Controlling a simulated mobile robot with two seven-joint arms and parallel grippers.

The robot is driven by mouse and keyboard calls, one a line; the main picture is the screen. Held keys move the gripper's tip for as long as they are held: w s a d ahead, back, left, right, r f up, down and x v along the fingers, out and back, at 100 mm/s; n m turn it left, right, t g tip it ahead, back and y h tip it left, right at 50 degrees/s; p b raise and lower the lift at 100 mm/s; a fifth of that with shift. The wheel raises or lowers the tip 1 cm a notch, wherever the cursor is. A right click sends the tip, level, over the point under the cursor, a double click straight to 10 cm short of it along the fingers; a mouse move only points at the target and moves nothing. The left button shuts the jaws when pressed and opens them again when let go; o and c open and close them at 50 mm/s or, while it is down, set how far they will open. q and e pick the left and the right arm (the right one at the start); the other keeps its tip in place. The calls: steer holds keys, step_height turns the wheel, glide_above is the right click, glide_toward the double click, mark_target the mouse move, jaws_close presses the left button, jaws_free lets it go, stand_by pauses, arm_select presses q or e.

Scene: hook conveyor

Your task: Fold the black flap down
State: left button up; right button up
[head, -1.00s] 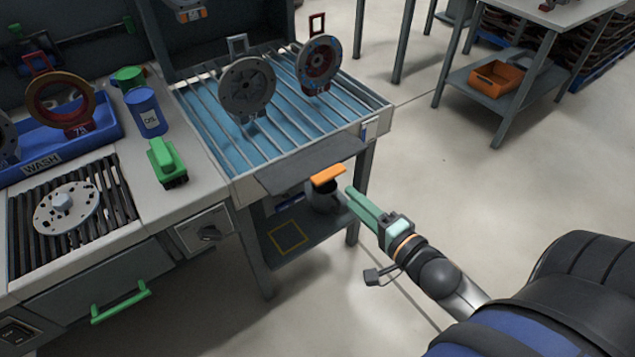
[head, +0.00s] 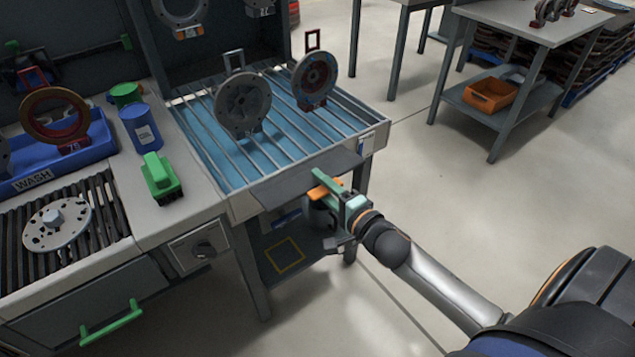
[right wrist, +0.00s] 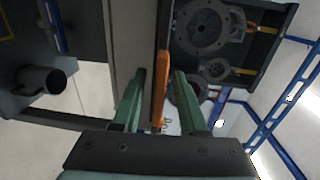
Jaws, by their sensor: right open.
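The black flap (head: 290,186) sticks out about level from the front edge of the slatted rack. An orange grip (head: 324,194) sits on its outer edge. My right gripper (head: 322,180) is at this grip, with its green fingers partly covering it. In the right wrist view, the orange grip (right wrist: 160,88) lies between the two open fingers (right wrist: 160,74), with a gap visible beside it. Whether either finger touches it is not clear. My left gripper is out of view.
The slatted rack (head: 225,168) holds two upright round parts on hooks. A green brush (head: 160,178) and a blue can (head: 142,128) stand on the counter to the left. A dark pot (right wrist: 42,80) is under the rack.

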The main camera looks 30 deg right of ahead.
steer(key=shift+w, duration=0.8)
jaws_close()
steer(key=shift+a, duration=0.1)
stand_by(0.9)
